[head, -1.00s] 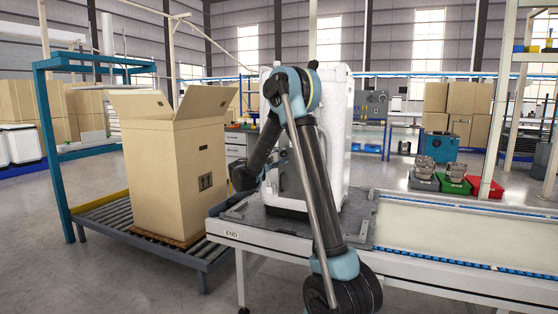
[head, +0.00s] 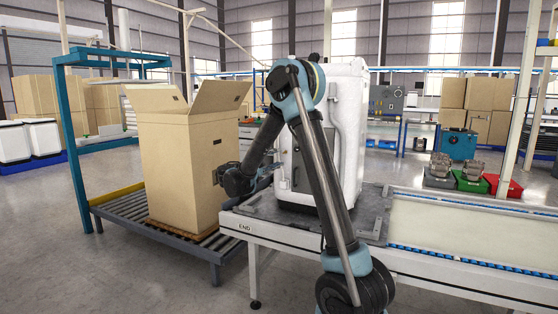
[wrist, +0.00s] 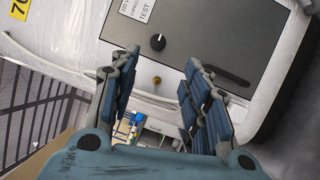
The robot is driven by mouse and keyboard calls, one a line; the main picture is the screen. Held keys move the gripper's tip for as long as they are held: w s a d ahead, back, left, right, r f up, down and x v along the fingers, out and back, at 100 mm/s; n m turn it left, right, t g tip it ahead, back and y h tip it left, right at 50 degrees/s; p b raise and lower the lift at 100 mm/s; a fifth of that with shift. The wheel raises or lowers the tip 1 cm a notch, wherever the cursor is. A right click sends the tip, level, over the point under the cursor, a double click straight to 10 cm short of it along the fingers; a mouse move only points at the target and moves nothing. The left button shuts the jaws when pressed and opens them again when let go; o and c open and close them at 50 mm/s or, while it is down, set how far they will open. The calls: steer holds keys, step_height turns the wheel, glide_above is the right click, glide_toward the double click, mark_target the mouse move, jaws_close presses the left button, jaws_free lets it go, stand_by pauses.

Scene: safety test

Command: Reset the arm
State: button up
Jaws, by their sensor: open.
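My gripper (head: 274,170) is open beside the left side of a tall white machine (head: 350,130) standing on the conveyor's end. In the wrist view, my gripper's two blue-grey fingers (wrist: 155,95) are spread apart with nothing held between them. Beyond them is the machine's dark grey panel (wrist: 215,40), with a black knob (wrist: 158,42), a TEST label and a small brass-coloured part below the panel. In the head view, my bent arm crosses in front of the machine and hides part of it. I cannot tell the exact gap between fingers and machine.
A tall open cardboard box (head: 185,165) stands on a roller conveyor (head: 185,240) just left of my wrist. A blue frame (head: 70,140) is farther left. The white conveyor (head: 450,225) runs right. Grey, green and red bins (head: 502,187) stand behind it.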

stand_by(0.3)
steer(key=s+d+m+g+y, duration=0.1)
steer(key=s+d+g, duration=0.1)
steer(key=s+d, duration=0.35)
steer(key=s+d+m+g+y, duration=0.1)
steer(key=s+d+g+y, duration=0.15)
steer(key=d, duration=0.65)
steer(key=s+d+f+m+g+y, duration=0.1)
steer(key=s+d+f+g, duration=0.2)
steer(key=s, duration=0.4)
steer(key=s+d+f+m+y, duration=0.1)
steer(key=s+d+f+y, duration=0.1)
steer(key=s+d, duration=0.35)
steer(key=s+a+f+m+g+y, duration=0.1)
steer(key=s+a+f+y, duration=0.1)
steer(key=s+f, duration=0.3)
steer(key=s+a+f+m+y, duration=0.2)
steer(key=s+f+y, duration=0.1)
steer(key=s, duration=1)
steer(key=s+a+f+m+g+y, duration=0.1)
steer(key=s+a+f+m+y, duration=0.1)
steer(key=s+f, duration=0.4)
steer(key=s+y, duration=0.1)
steer(key=s, duration=0.1)
steer(key=shift+s+f+g, duration=0.35)
steer(key=shift+s, duration=0.05)
steer(key=shift+a, duration=0.1)
